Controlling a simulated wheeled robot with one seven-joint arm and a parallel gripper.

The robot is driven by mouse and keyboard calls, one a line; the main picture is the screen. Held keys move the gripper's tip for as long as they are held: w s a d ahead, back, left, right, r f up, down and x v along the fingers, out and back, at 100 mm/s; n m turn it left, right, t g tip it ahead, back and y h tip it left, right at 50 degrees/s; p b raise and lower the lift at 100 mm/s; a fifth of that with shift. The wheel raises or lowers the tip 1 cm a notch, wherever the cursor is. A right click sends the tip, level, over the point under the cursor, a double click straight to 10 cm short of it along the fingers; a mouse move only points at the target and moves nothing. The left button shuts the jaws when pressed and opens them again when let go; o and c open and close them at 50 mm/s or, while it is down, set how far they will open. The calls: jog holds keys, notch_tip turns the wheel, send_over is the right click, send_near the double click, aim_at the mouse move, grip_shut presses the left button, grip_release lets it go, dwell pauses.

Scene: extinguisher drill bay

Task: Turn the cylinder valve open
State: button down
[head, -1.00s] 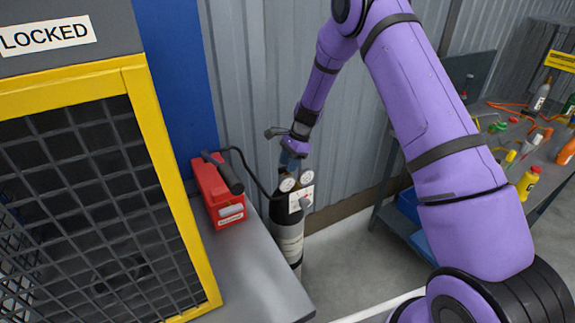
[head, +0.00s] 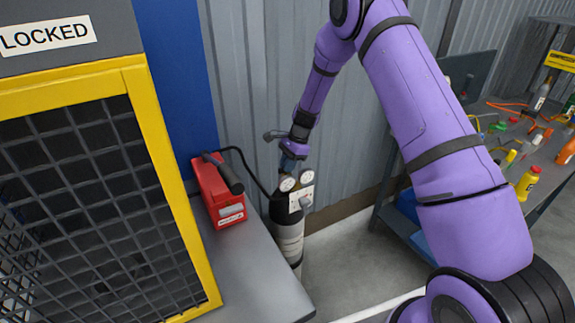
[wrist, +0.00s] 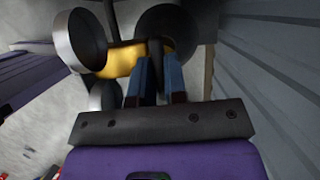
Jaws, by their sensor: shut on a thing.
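The cylinder (head: 290,240), dark at the top with a pale grey body, stands upright against the corrugated wall. Two round gauges (head: 286,184) and a white plate sit at its top. My gripper (head: 289,168) points down onto the cylinder top, just behind the gauges.
A red box (head: 216,192) with a black handle sits on a grey bench (head: 255,275) left of the cylinder; a black hose runs toward the cylinder. A yellow-framed mesh cage (head: 140,130) stands at the left. A cluttered workbench (head: 545,165) is at the right. Floor between is clear.

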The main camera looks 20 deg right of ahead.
jog(key=n+g, duration=0.1)
jog(key=n, duration=0.3)
jog(key=shift+w+n+g+h, duration=0.1)
jog(key=shift+n+g+h, duration=0.2)
jog(key=shift+g, duration=0.1)
jog(key=n+g+h, duration=0.1)
jog(key=n, duration=0.3)
jog(key=shift+a, duration=0.1)
jog(key=n+h, duration=0.1)
jog(key=n, duration=0.1)
jog(key=n+h, duration=0.1)
jog(key=n, duration=0.2)
jog(key=shift+g, duration=0.3)
jog(key=shift+a+n+h, duration=0.1)
jog(key=shift+n+h, duration=0.7)
jog(key=shift+n, duration=1.1)
jog(key=c, duration=1.2)
grip_release()
jog(key=shift+o, duration=0.2)
jog(key=v, duration=1)
jog(key=shift+w+r, duration=0.2)
jog(key=shift+r, duration=0.2)
